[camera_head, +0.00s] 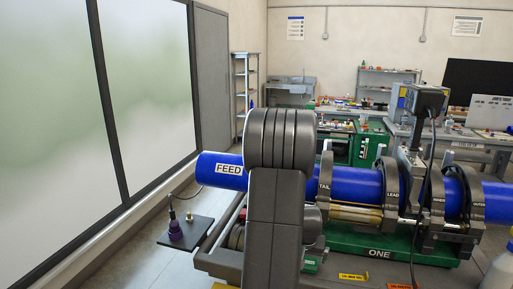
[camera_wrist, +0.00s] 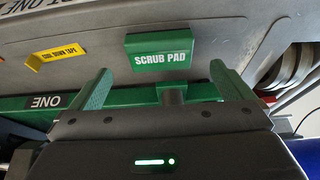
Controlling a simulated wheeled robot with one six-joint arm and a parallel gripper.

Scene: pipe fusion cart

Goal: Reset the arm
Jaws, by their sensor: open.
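My gripper (camera_wrist: 160,69) shows in the wrist view with its two fingers spread wide apart and nothing between them. A green block labelled SCRUB PAD (camera_wrist: 160,50) lies beyond the fingertips on a grey surface, apart from them. In the head view my arm stands upright in the middle and covers part of the cart; my gripper is hidden there. A blue pipe (camera_head: 349,184) marked FEED at its left end runs behind my arm through dark clamp rings labelled TAIL, LEAD, INNER and OUTER.
The green cart base (camera_head: 345,240) is marked ONE. A yellow tape label (camera_wrist: 58,54) lies left of the scrub pad. A white bottle (camera_head: 498,270) is at the right edge. Workbenches stand behind.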

